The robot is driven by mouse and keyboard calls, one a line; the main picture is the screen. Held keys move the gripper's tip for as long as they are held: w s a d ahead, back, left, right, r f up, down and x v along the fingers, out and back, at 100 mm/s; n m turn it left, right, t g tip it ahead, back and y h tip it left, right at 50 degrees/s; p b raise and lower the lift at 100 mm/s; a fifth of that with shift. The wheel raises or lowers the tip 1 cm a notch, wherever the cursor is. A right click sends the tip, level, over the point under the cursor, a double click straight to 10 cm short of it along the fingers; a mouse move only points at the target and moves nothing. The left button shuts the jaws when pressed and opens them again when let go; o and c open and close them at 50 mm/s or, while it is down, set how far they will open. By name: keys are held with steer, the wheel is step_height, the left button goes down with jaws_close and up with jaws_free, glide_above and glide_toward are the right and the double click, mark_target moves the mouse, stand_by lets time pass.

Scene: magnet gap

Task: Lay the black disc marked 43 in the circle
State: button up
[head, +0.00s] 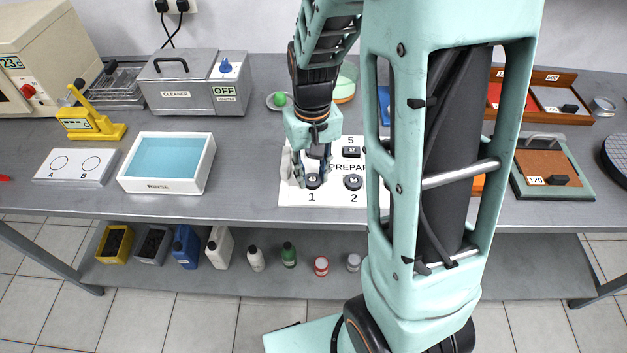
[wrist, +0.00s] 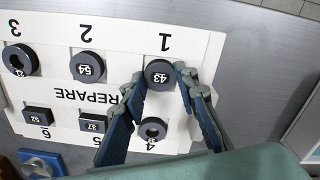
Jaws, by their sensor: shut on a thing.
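The black disc marked 43 (wrist: 160,75) is at spot 1 of the white PREPARE sheet (wrist: 72,118); it also shows in the head view (head: 313,181). My gripper (wrist: 160,77) points down at it, with a blue-padded finger on either side, shut on the disc. I cannot tell whether the disc is clear of the sheet. A white plate (head: 76,179) at the left of the bench has two drawn circles, A (head: 60,162) and B (head: 91,163), both empty.
Disc 54 (wrist: 88,66), another disc (wrist: 20,60), a ring-shaped piece (wrist: 153,129) and blocks 37 (wrist: 92,122) and 52 (wrist: 38,116) share the sheet. The RINSE tray (head: 165,190) and yellow stand (head: 88,125) are near the plate. My arm hides part of the bench.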

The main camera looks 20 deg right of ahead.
steer(key=shift+r+p, duration=2)
steer(key=shift+r, duration=0.55)
steer(key=shift+f, duration=0.1)
